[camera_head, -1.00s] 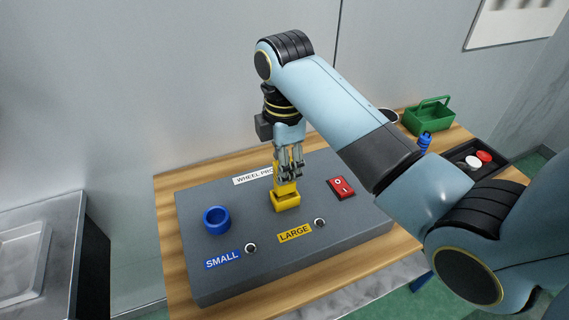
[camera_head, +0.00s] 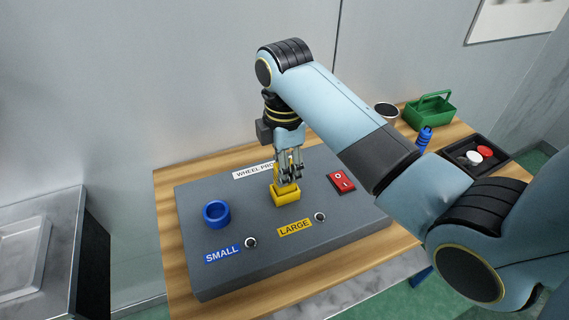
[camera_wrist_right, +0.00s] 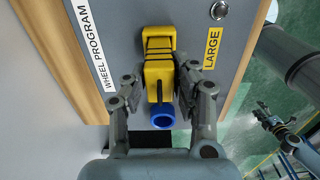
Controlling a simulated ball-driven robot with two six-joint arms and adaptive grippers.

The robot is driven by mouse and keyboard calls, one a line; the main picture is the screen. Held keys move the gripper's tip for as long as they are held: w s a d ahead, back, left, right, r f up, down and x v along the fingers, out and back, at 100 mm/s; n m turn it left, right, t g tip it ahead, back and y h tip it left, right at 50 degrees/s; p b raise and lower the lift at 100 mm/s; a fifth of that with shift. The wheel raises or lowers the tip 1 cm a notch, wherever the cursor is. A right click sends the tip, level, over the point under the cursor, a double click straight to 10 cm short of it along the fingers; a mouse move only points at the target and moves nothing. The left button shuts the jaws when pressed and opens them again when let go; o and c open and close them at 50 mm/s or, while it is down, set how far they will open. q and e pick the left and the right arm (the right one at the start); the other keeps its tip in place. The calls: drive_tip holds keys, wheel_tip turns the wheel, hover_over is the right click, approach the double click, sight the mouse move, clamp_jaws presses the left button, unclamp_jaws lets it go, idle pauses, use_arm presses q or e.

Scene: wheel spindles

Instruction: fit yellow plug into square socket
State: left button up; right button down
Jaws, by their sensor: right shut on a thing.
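The yellow square socket (camera_head: 285,196) stands on the dark grey panel box (camera_head: 243,262), behind the LARGE label. My right gripper (camera_head: 289,178) is above it, fingers pointing down, shut on the yellow plug (camera_head: 279,166). The plug is upright over the socket, its lower end at the socket's mouth. How deep it sits is hidden by the fingers. The wrist view shows the plug (camera_wrist_right: 158,72) between the fingers, with yellow beyond it. What appears to be my left gripper (camera_wrist_right: 279,128) shows small at the right of the wrist view; its jaws are unclear.
A blue round socket (camera_head: 216,213) is left of the square one, and a red switch (camera_head: 341,182) is right. A green basket (camera_head: 429,110), a blue ribbed plug (camera_head: 424,138) and a black tray (camera_head: 462,145) with red and white pieces stand at the table's right.

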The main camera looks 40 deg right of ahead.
drive_tip(key=shift+f, duration=0.65)
drive_tip(key=c, duration=1)
unclamp_jaws()
wheel_tip(320, 180, up, 7)
drive_tip(key=shift+r, duration=0.2)
